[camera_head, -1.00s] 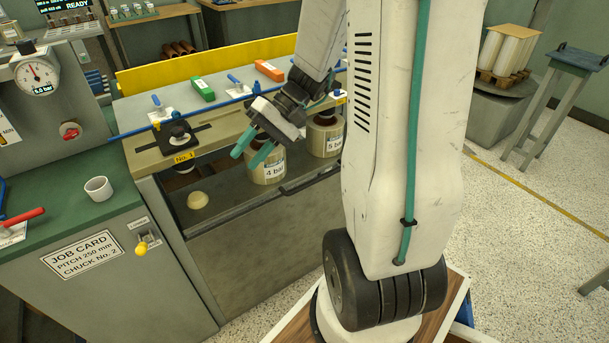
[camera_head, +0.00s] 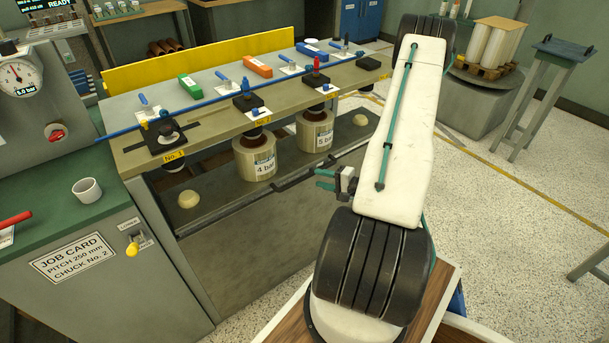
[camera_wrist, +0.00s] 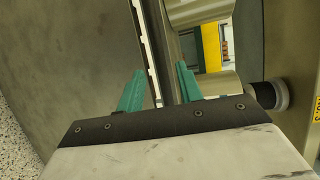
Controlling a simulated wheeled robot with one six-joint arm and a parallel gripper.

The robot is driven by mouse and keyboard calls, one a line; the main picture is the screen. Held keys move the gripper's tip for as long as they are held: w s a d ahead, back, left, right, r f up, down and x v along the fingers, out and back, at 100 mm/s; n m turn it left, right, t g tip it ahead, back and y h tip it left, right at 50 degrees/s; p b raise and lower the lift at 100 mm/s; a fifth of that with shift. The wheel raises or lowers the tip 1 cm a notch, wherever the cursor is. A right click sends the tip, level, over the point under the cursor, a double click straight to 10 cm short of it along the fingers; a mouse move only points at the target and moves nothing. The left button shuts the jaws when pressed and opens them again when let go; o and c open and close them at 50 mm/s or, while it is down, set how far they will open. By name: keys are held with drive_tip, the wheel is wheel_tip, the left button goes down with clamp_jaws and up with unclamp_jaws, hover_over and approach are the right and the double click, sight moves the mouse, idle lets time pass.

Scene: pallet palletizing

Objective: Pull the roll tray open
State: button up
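The roll tray (camera_head: 222,205) is a dark shelf under the bench top, with a dark bar handle (camera_head: 295,181) along its front edge. Two tan rolls stand on it: the 4 bar roll (camera_head: 254,158) and the 5 bar roll (camera_head: 314,131). My gripper (camera_head: 323,179) is just in front of the handle's right end, its teal fingers pointing toward the tray. In the wrist view my gripper (camera_wrist: 160,75) has its fingers apart, with a rail-like edge showing between and beyond them. Contact with the handle cannot be made out.
The bench top above carries a long blue rod (camera_head: 225,97), coloured blocks and black chucks. A grey cabinet with a white cup (camera_head: 87,190) stands at left. Open speckled floor (camera_head: 480,220) lies to the right. A stand with white rolls (camera_head: 490,52) is at the back right.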

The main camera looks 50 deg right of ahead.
drive_tip(key=x, duration=0.7)
drive_tip(key=shift+w+a, duration=0.1)
drive_tip(key=shift+w, duration=0.05)
drive_tip(key=shift+c, duration=0.4)
clamp_jaws()
drive_tip(key=shift+a+f, duration=0.1)
